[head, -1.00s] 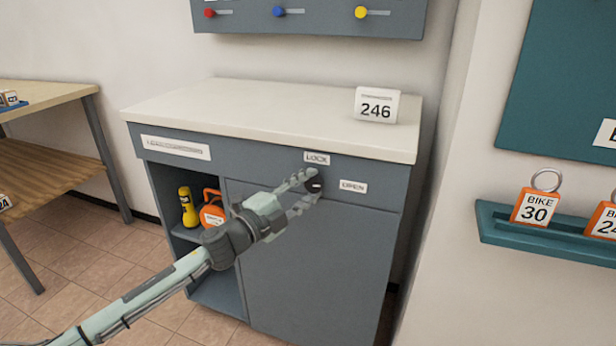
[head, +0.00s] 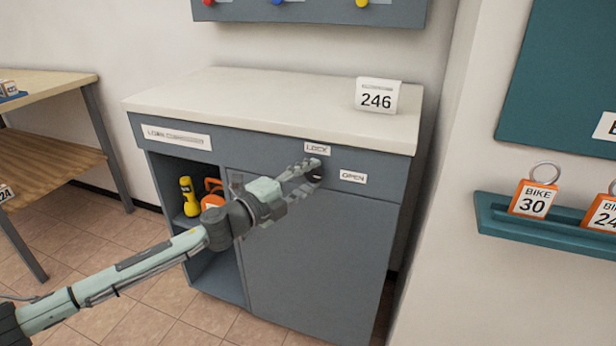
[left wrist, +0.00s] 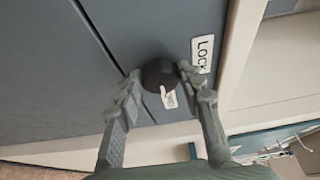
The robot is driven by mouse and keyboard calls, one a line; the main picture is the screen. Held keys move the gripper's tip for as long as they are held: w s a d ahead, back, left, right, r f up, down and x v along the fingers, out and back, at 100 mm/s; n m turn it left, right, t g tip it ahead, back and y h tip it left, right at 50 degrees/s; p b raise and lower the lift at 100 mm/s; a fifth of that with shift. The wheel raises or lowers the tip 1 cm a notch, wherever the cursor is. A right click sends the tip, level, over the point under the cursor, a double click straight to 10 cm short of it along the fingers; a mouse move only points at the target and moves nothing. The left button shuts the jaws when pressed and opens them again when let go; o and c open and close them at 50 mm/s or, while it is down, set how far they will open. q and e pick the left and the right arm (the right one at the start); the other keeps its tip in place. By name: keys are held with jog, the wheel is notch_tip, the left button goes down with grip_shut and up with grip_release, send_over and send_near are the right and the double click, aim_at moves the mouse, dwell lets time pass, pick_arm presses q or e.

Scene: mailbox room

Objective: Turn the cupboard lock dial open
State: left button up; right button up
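The round black lock dial (head: 316,173) sits on the grey cupboard's (head: 310,245) front, below the LOCK label (head: 317,149) and left of the OPEN label (head: 353,177). My left gripper (head: 306,171) reaches it from the left and partly hides it. In the left wrist view the dial (left wrist: 158,75) lies between my two fingertips (left wrist: 158,80), one against each side, so the gripper looks shut on it. A pale mark shows at the dial's edge on the OPEN side; its exact angle is unclear. My right gripper is out of view.
A white 246 sign (head: 377,96) stands on the pale cupboard top (head: 250,105). The open shelf at left holds a yellow torch (head: 189,197) and an orange item (head: 212,199). A teal rack with bike tags (head: 533,198) hangs at right; a wooden table (head: 45,90) stands at left.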

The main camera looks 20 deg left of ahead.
pick_arm(q)
jog(key=o, duration=0.4)
jog(key=v, duration=1.2)
dwell(0.3)
